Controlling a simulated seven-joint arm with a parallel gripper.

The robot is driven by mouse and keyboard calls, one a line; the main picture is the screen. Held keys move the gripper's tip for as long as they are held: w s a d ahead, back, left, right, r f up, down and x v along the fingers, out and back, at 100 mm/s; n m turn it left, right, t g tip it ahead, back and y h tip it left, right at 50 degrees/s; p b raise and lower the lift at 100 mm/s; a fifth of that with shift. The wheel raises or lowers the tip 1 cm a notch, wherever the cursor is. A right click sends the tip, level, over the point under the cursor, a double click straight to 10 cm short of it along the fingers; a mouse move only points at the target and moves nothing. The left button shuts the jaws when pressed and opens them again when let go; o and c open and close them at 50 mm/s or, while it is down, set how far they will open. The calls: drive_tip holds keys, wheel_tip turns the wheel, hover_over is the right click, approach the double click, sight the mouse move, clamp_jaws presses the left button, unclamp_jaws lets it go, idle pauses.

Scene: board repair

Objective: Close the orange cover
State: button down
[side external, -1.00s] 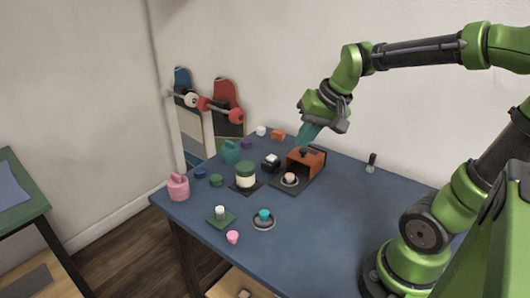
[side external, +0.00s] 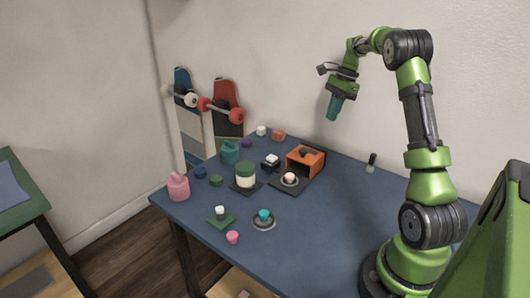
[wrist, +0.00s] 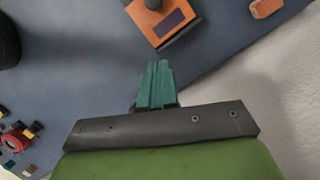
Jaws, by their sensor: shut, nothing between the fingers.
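The orange cover (side external: 312,161) is a boxy shell on a dark base plate (side external: 288,188) at the table's back. It stands raised behind a pale round button (side external: 290,178), its hollow side facing the front left, so the button is exposed. The cover also shows at the top of the wrist view (wrist: 146,20), partly cut off. My gripper (side external: 332,117) has teal fingers, shut and empty. It hangs in the air above and to the right of the cover, clear of it. The fingertips also show in the wrist view (wrist: 158,64).
A small dark upright part (side external: 371,162) is at the back edge. The wall is close behind.

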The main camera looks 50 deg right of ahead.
approach(307, 156)
drive_tip(key=f, duration=0.1)
drive_tip(key=d+f, duration=0.1)
drive_tip(key=s+d+f, duration=0.1)
drive_tip(key=f, duration=0.1)
drive_tip(key=shift+d, duration=0.25)
drive_tip(key=shift+w+a+f, duration=0.1)
drive_tip(key=shift+w+a, duration=0.2)
drive_tip(key=shift+a, duration=0.25)
drive_tip(key=shift+w+a, duration=0.3)
drive_tip(key=shift+a, duration=0.25)
drive_tip(key=shift+w+a+f, duration=0.1)
drive_tip(key=shift+w+a, duration=0.15)
drive_tip(key=shift+a, duration=0.25)
drive_tip(key=shift+a, duration=0.2)
drive_tip(key=a, duration=0.9)
drive_tip(key=shift+a, duration=0.3)
drive_tip(key=shift+s+d, duration=0.1)
